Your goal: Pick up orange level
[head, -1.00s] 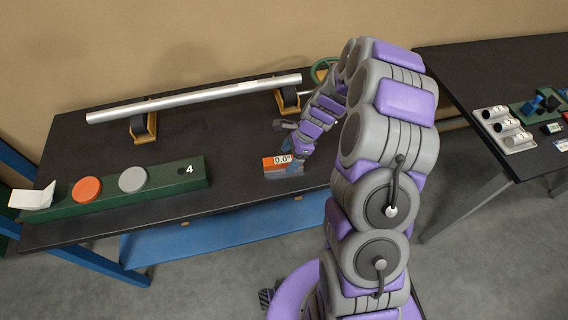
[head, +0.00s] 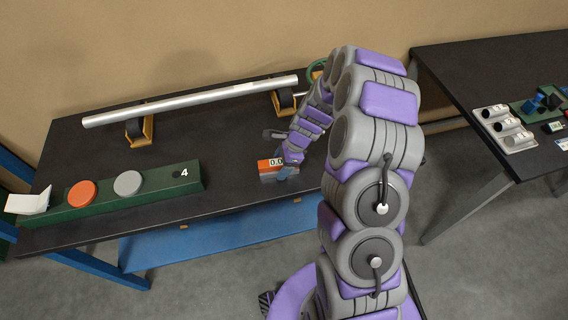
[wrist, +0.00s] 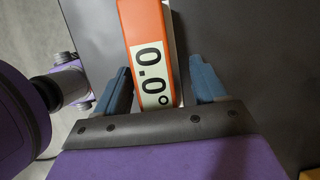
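The orange level (head: 268,165) is a small orange block with a white display reading 0.0°. It lies near the front edge of the dark table, in the middle of the head view. In the wrist view the level (wrist: 143,22) stands between the two blue fingers of my gripper (wrist: 165,82). The fingers are apart, with a visible gap on each side of the level. In the head view my gripper (head: 285,172) is right at the level and partly hides its right end.
A silver pipe (head: 190,102) rests on wooden supports at the back of the table (head: 225,150). A green block (head: 155,190) with orange and grey discs lies at the left. A second table (head: 500,60) with small items stands at the right.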

